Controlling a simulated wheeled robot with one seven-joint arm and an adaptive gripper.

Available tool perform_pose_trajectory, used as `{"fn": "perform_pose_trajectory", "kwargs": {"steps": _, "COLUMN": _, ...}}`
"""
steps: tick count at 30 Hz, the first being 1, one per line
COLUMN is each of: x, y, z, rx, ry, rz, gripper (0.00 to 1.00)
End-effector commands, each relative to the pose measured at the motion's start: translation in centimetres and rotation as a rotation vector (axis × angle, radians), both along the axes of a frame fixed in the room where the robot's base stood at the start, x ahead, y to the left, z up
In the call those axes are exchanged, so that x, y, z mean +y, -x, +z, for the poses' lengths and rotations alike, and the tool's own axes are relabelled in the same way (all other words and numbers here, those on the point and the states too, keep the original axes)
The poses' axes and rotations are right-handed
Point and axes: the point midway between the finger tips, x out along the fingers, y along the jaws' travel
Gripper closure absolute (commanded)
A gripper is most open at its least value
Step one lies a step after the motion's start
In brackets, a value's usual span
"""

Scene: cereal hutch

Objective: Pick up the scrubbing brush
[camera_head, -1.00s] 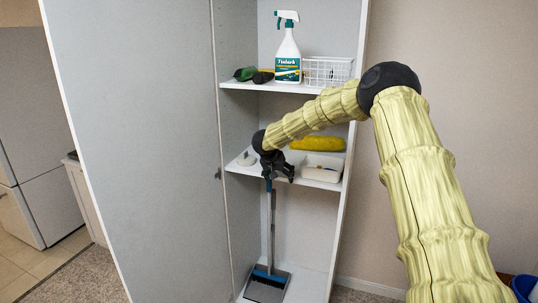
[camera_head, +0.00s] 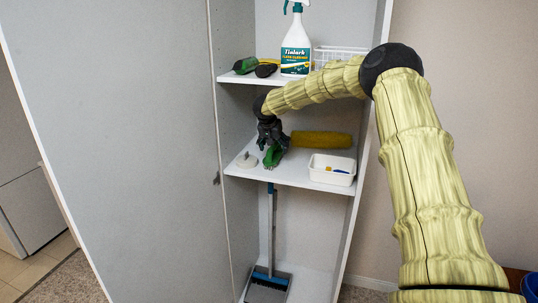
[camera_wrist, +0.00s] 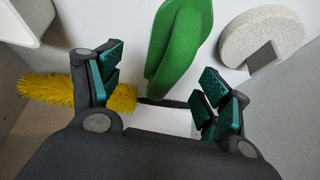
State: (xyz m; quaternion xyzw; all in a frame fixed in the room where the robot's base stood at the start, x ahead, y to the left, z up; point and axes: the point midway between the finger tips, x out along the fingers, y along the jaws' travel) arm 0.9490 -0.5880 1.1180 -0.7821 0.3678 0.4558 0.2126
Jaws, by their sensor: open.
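A smooth green object (camera_head: 275,156), which looks like the scrubbing brush, is on the middle shelf (camera_head: 308,176) at the left of centre. Its bristles are not visible. My gripper (camera_head: 268,144) is just above it and partly covers it. In the wrist view the green brush (camera_wrist: 180,42) shows between and beyond the fingertips of my gripper (camera_wrist: 160,88). The fingers are spread apart with nothing held. I cannot tell whether they touch the brush.
A yellow fluffy duster (camera_head: 322,140) lies behind, its dark handle passing the fingers. A pale round piece (camera_head: 246,160) is left, a white tub (camera_head: 332,169) right. The shelf above holds a spray bottle (camera_head: 295,45). The cabinet door (camera_head: 110,130) stands left.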

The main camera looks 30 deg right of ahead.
Motion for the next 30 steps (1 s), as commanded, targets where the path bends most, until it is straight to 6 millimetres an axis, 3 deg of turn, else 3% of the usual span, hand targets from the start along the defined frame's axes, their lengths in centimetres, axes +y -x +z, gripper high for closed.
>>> {"fn": "perform_pose_trajectory", "kwargs": {"steps": 8, "x": 0.9, "y": -1.7, "z": -1.6, "rx": 0.000, "ry": 0.001, "rz": 0.018, "gripper": 0.23}}
{"fn": "perform_pose_trajectory", "kwargs": {"steps": 18, "x": -1.2, "y": -2.9, "z": -3.9, "rx": 0.001, "ry": 0.002, "rz": 0.015, "gripper": 0.23}}
{"fn": "perform_pose_trajectory", "kwargs": {"steps": 30, "x": -2.0, "y": -3.4, "z": -5.7, "rx": -0.001, "ry": 0.000, "rz": 0.013, "gripper": 0.23}}
